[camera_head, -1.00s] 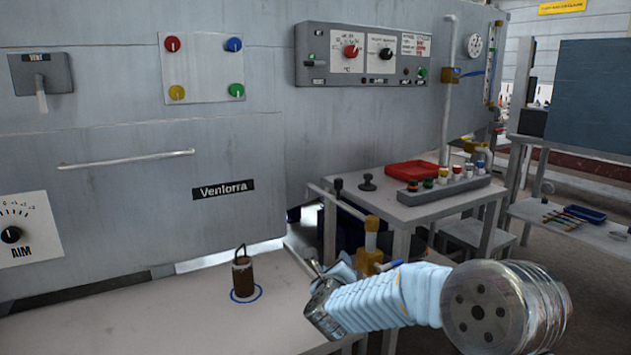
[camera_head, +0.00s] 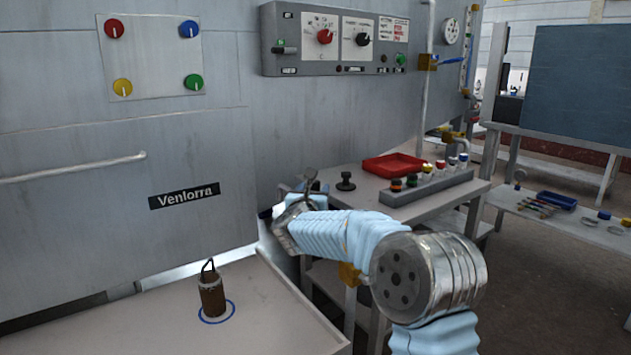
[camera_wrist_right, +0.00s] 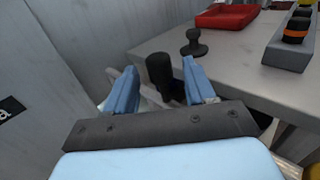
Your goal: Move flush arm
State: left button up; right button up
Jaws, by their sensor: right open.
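The flush arm is a grey lever with a black knob (camera_wrist_right: 160,72) at the left edge of the small table. In the right wrist view the knob stands between the two blue fingers of my right gripper (camera_wrist_right: 155,85), which is open. I cannot tell whether the fingers touch it. In the head view the right gripper (camera_head: 297,194) is at the table's left edge, and the knob (camera_head: 310,173) shows just above it. Most of the lever is hidden by the gripper. My left gripper is not in view.
The small table (camera_head: 385,205) holds a black stamp-like knob (camera_head: 345,181), a red tray (camera_head: 396,164) and a rack (camera_head: 430,188) of several coloured caps. A brown cylinder (camera_head: 212,297) stands in a blue ring on the front bench. The grey machine wall (camera_head: 330,115) is close behind.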

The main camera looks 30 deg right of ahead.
jog(key=p+x, duration=0.1)
jog(key=x, duration=0.3)
jog(key=shift+w, duration=0.1)
grip_shut()
